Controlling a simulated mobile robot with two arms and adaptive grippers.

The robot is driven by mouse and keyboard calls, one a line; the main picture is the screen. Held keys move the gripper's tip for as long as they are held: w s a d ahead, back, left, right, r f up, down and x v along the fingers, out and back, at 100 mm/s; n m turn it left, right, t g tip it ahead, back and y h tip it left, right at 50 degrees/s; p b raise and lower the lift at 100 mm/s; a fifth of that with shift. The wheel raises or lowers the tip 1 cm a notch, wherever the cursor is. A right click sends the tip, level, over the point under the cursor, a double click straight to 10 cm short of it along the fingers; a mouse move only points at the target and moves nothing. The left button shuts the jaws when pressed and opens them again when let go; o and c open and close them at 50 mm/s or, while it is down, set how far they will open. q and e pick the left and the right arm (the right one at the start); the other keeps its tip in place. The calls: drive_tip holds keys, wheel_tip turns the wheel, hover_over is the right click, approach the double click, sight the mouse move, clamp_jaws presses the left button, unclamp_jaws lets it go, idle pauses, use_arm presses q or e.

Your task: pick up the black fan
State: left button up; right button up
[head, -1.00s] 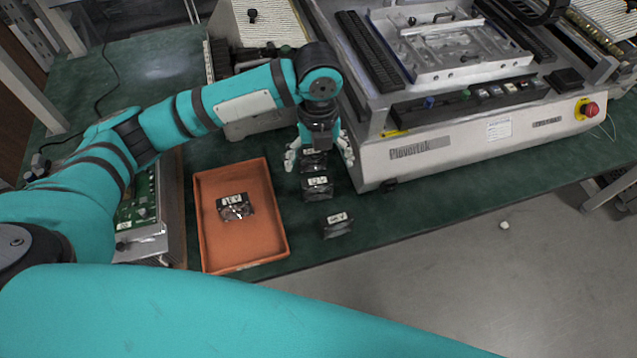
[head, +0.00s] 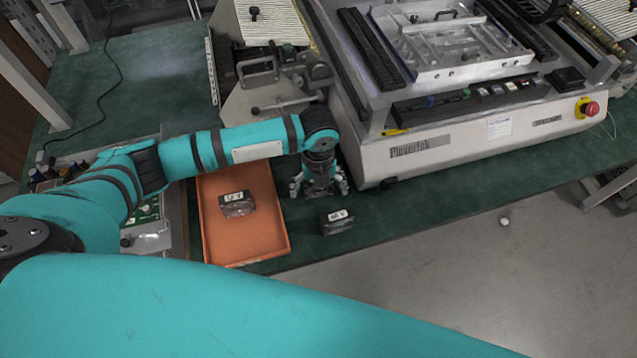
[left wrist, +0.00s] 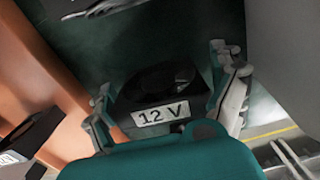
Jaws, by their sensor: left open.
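A black fan (left wrist: 158,88) with a white "12 V" label sits on the green table between the fingers of my left gripper in the left wrist view. My left gripper (head: 318,190) points down over it, open, with a finger on each side; I cannot tell whether they touch it. In the head view the gripper mostly hides this fan. A second black fan (head: 337,223) stands on the table, nearer the front edge. A third black fan (head: 237,205) lies in the orange tray (head: 279,240). My right gripper is not in view.
A large grey machine (head: 450,150) with a red button stands right of and behind my gripper. A metal fixture (head: 260,75) stands behind my arm. A circuit board (head: 147,212) is left of the tray. The green table (head: 440,197) is clear along the front right.

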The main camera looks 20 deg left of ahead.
use_arm(q)
drive_tip(key=c, duration=1.2)
drive_tip(key=shift+r, duration=0.1)
wheel_tip(320, 180, up, 10)
drive_tip(key=shift+f, duration=0.2)
drive_tip(key=shift+r, duration=0.5)
drive_tip(key=shift+r+p, duration=1.95)
drive_tip(key=shift+p, duration=0.5)
